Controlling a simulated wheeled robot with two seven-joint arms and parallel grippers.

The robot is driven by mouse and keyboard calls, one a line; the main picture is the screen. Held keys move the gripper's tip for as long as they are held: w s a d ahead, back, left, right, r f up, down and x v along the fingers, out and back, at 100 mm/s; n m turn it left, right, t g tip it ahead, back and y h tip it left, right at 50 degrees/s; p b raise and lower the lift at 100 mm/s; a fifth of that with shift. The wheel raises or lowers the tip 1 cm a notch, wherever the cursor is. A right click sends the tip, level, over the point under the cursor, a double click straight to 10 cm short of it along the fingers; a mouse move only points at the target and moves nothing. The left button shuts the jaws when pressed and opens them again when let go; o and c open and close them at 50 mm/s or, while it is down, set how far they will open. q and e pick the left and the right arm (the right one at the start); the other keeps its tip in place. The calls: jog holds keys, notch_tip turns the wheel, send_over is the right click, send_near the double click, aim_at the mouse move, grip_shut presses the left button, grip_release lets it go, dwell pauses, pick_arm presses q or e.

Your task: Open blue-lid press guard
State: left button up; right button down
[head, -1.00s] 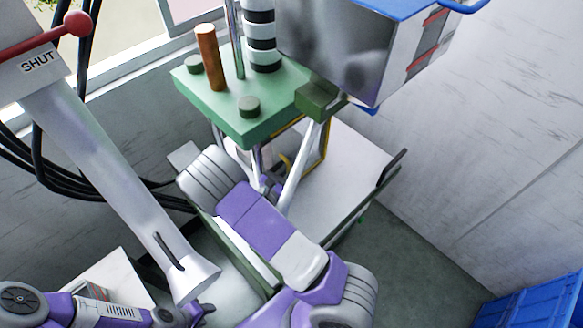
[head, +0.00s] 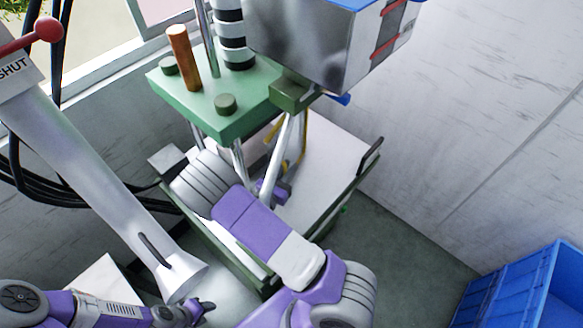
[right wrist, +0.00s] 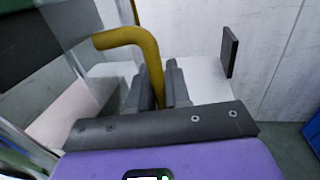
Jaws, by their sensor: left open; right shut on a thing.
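The press has a green top plate (head: 215,98) on metal columns, with a grey box with a blue lid (head: 315,35) above it. Below the plate, part of a yellow guard bar (head: 303,140) shows in the head view. In the right wrist view, a bent yellow handle (right wrist: 128,38) runs down between the dark fingers of my right gripper (right wrist: 158,92), which is shut on it. In the head view my right arm mostly covers this grip. My left gripper (head: 203,308) is open and empty at the bottom left, away from the press. How far the guard stands open cannot be told.
A grey slanting post with a red-knobbed lever (head: 48,29) marked SHUT stands at left, between my left gripper and the press. Black cables (head: 25,180) hang behind it. A white wall is at right, with a blue crate (head: 530,295) on the floor.

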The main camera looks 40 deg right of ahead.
jog(key=c, duration=1.4)
grip_release()
jog(key=shift+s+d, duration=0.15)
jog(key=shift+c, duration=0.2)
jog(key=v, duration=0.7)
jog(key=shift+a, duration=0.3)
